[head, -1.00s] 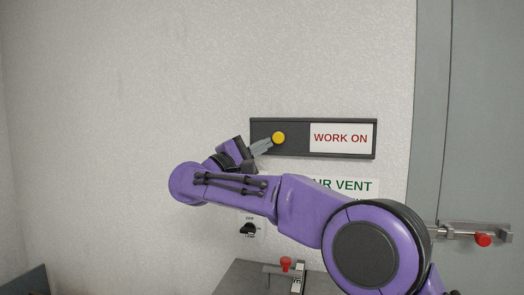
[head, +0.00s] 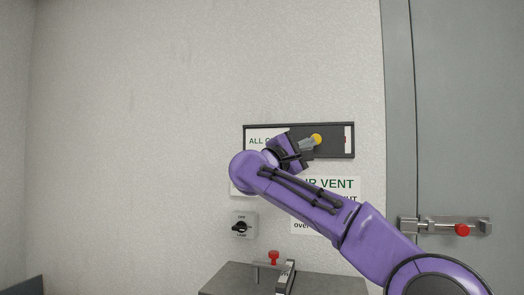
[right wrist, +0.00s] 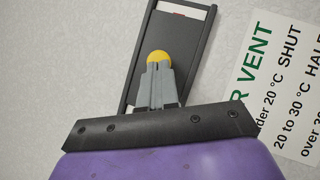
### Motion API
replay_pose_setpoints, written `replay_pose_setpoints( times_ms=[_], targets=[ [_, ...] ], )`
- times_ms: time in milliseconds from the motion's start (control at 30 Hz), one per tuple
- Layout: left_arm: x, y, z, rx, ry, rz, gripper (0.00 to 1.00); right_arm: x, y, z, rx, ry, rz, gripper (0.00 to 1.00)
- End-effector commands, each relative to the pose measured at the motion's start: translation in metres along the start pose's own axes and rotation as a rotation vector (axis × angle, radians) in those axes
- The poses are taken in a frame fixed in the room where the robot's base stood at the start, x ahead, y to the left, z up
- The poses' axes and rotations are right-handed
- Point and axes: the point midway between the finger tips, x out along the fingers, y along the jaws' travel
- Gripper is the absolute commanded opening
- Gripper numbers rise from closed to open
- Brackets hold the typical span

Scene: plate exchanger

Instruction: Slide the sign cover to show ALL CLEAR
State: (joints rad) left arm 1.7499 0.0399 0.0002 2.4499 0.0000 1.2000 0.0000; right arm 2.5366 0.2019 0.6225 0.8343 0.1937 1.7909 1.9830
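The sign frame (head: 300,156) is a dark, wide holder on the wall. Its dark sliding cover (head: 335,141) sits toward the right. On the left a white panel (head: 262,139) shows "ALL C", the rest hidden behind my right wrist. A narrow white strip (head: 348,138) is bare at the right end. The cover's yellow knob (head: 316,139) is at the tips of my right gripper (head: 313,141). In the right wrist view the grey fingers (right wrist: 158,68) are close together on the yellow knob (right wrist: 159,56). My left gripper is out of view.
An air vent notice (head: 340,184) hangs below the sign, partly behind my right arm. A black rotary switch (head: 240,227) is lower left. A grey cabinet (head: 230,278) with a red-knobbed lever (head: 273,257) stands below. A grey door (head: 465,120) with a red-knobbed bolt (head: 461,230) is right.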

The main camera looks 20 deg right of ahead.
Motion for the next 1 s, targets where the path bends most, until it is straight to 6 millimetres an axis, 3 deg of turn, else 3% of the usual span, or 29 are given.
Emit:
replay_pose_setpoints(
  times_ms=[367,567,667,1000],
  targets=[
    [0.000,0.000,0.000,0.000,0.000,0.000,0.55,0.006,-0.004,0.003,-0.004,-0.005,-0.006,0.00],
    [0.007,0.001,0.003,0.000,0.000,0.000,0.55,-0.006,-0.007,-0.004,-0.005,-0.008,-0.005,0.00],
    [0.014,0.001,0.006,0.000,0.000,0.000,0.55,-0.020,-0.010,-0.010,-0.006,-0.018,-0.005,0.00],
    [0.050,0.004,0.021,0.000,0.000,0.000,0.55,-0.100,-0.009,-0.012,-0.003,-0.018,-0.004,0.00]
  ],
)
